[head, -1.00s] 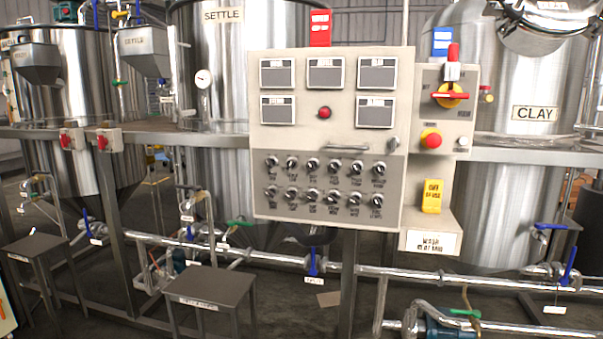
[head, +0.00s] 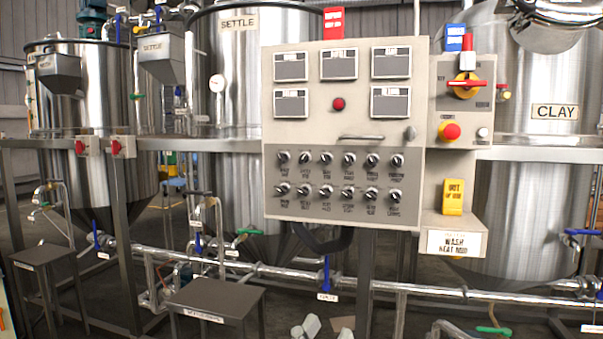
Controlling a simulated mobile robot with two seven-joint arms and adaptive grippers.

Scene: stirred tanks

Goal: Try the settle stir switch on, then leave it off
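The control panel (head: 345,230) stands in the middle, facing me. Its dark lower plate carries two rows of several small black rotary switches, an upper row (head: 327,158) and a lower row (head: 325,191). Their labels are too small to read, so I cannot tell which one is the settle stir switch or how it is set. The pale tips of my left gripper (head: 312,326) just show at the bottom edge, well below the panel and apart from it. Most of that gripper is cut off.
A side box has a red-and-yellow rotary switch (head: 466,85) and a red button (head: 449,131). The SETTLE tank (head: 225,100) stands behind left, the CLAY tank (head: 545,150) right. A small table (head: 212,297) and a horizontal pipe (head: 400,288) lie below the panel.

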